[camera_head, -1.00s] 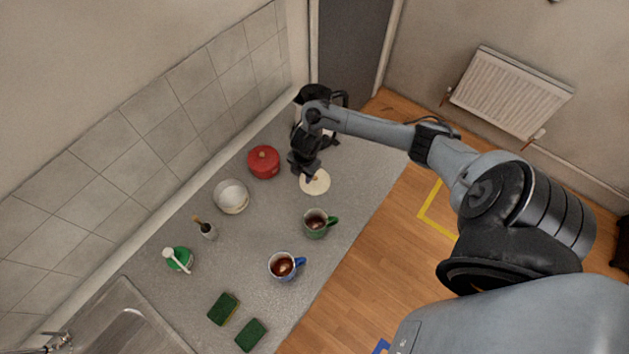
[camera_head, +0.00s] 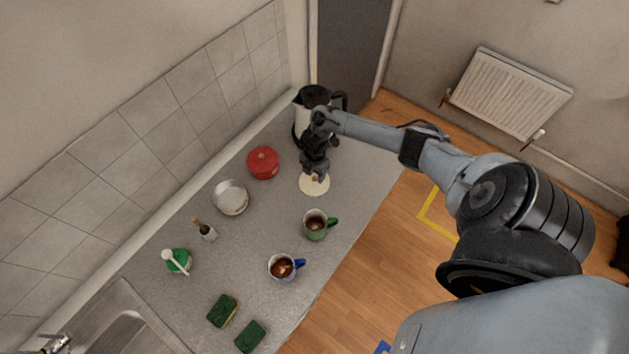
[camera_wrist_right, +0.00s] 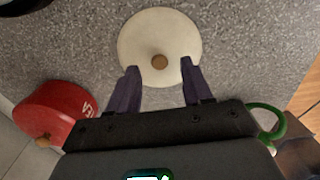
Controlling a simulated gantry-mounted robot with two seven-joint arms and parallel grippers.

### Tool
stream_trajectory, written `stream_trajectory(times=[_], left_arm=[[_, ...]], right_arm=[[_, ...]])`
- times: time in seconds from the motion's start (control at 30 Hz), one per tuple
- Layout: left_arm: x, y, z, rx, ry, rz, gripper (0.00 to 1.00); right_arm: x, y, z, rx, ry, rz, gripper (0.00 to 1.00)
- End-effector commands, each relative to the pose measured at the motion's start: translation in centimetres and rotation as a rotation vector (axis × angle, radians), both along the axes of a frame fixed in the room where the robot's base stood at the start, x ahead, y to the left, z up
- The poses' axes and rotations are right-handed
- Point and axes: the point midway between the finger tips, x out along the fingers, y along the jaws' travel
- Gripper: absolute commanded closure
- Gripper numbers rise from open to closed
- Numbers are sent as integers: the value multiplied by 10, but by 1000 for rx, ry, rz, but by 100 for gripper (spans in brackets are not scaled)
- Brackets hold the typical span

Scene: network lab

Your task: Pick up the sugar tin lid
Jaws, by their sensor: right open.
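A round cream lid (camera_head: 314,185) with a small wooden knob lies flat on the counter. In the right wrist view the lid (camera_wrist_right: 159,32) shows nearly whole, its knob (camera_wrist_right: 159,62) near the lower part. My right gripper (camera_head: 316,176) points down over the lid and partly hides it in the head view. In the wrist view the right gripper's fingers (camera_wrist_right: 160,72) are open and empty, one on each side of the knob. I cannot tell their exact height above the lid. My left gripper is not in view.
A red tin (camera_head: 263,163) with lettering, partly legible, stands left of the lid. A kettle (camera_head: 311,98) is behind. A green mug (camera_head: 316,224), a blue mug (camera_head: 283,267) and an open round tin (camera_head: 230,197) stand nearer. Counter around the lid is bare.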

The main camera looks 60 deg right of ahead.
Motion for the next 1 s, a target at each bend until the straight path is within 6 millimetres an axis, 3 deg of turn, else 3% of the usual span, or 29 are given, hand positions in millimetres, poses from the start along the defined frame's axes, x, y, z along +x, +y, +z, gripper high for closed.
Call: stream_trajectory(times=[0.2,0.5,0.8,1.0], left_arm=[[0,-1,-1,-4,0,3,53],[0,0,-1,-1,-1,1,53],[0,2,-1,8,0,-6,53],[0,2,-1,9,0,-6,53]], right_arm=[[1,0,-21,1,-1,0,50],[1,0,-24,0,-1,1,52],[0,0,-24,0,-1,1,98],[1,0,-23,0,-2,1,100]])
